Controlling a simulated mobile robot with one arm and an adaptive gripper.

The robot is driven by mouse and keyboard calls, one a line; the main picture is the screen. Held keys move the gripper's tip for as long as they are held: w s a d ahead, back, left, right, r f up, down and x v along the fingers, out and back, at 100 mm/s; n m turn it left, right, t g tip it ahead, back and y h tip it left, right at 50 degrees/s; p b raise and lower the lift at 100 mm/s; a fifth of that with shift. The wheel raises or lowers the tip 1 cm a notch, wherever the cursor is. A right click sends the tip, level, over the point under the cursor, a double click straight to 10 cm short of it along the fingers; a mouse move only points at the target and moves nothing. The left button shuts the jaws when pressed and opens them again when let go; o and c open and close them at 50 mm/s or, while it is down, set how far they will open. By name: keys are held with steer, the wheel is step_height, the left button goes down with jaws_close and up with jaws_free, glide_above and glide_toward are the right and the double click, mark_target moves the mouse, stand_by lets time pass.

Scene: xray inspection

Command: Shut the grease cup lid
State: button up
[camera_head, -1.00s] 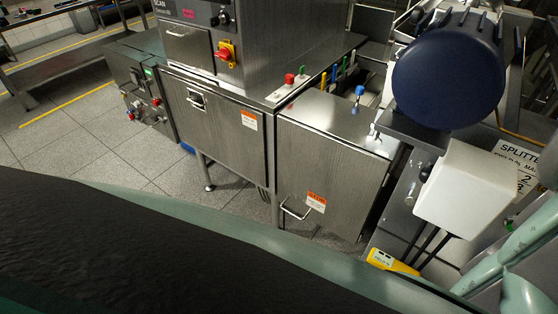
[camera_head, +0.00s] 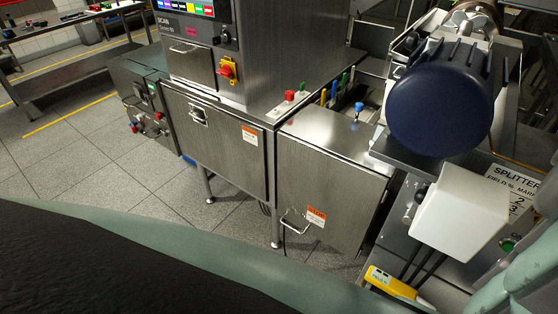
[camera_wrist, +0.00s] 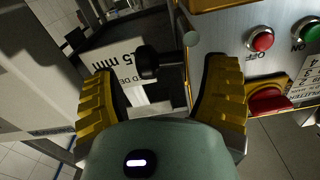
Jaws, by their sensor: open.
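I cannot make out a grease cup or its lid with certainty in either view. My gripper (camera_wrist: 162,70) shows in the wrist view with its two yellow ridged fingers spread wide apart. A black round knob on a short dark stem (camera_wrist: 148,62) shows in the gap between the fingertips, beside a metal panel. I see no finger touching it, and its distance from the fingers is hard to judge. My gripper does not show in the head view.
The wrist view shows a red button (camera_wrist: 262,40), a green button (camera_wrist: 312,32) and a larger red button (camera_wrist: 270,100) close by the right finger. The head view shows a dark blue motor end (camera_head: 440,108), a white box (camera_head: 458,213) and steel cabinets (camera_head: 330,190).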

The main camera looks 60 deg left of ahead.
steer(key=shift+x, duration=1.1)
steer(key=shift+s, duration=0.1)
steer(key=c, duration=1.1)
steer(key=shift+s+n, duration=0.1)
steer(key=shift+n, duration=0.3)
steer(key=n+b, duration=0.1)
steer(key=a+n+b, duration=0.1)
steer(key=n, duration=0.1)
steer(key=a+n+b, duration=0.1)
steer(key=shift+s+r, duration=0.1)
steer(key=shift+s, duration=0.25)
steer(key=shift+s+a+r+n+b, duration=0.1)
steer(key=shift+a+n+b, duration=0.2)
steer(key=shift+n+b, duration=0.45)
steer(key=shift+s+a+n+b, duration=0.1)
steer(key=shift+a+n+b, duration=0.25)
steer(key=shift+n, duration=0.7)
steer(key=shift+s+a+r+n+b, duration=0.1)
steer(key=shift+a+n+b, duration=0.1)
steer(key=shift+n+b, duration=0.6)
